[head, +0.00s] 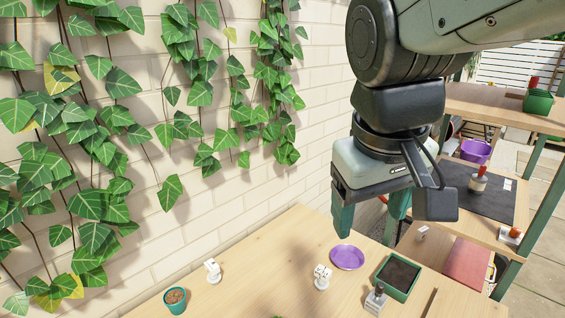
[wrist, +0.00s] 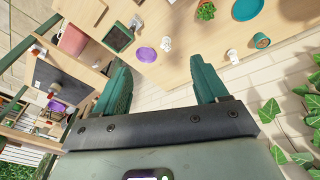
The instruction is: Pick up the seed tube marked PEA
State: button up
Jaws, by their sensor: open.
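My gripper (head: 368,226) is open and empty, high above the wooden bench, with its teal fingers pointing down. It also shows in the wrist view (wrist: 160,78). Small white upright items stand on the bench: one at the left (head: 212,271), one in the middle (head: 322,277) near the purple saucer, and a greyish one (head: 376,299) before the soil tray. They also show in the wrist view, one beside the purple saucer (wrist: 166,44) and one by the teal pot (wrist: 232,56). I cannot read any marking, so I cannot tell which is the PEA seed tube.
The bench (head: 265,265) holds a purple saucer (head: 347,257), a green soil tray (head: 397,277) and a small teal pot (head: 175,300). A leafy plant (wrist: 205,10) and a teal saucer (wrist: 247,8) show in the wrist view. A brick wall with ivy borders the bench. Shelves stand at the right.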

jog(key=w+f+n+g+h, duration=0.5)
jog(key=w+f+n+h, duration=0.2)
jog(key=w+f, duration=0.75)
jog(key=w+a+f+n+h, duration=0.2)
jog(key=w+f+n+h, duration=0.25)
jog(key=w+f, duration=0.35)
jog(key=n+t+h, duration=0.4)
jog(key=n+h, duration=0.1)
send_near(329, 277)
jog(key=w+d+f, duration=0.2)
jog(key=d, duration=0.1)
jog(key=shift+f, duration=0.2)
jog(key=d, duration=0.5)
jog(key=w+d, duration=0.1)
jog(key=d, duration=0.1)
jog(key=shift+d, duration=0.15)
jog(key=c, duration=0.9)
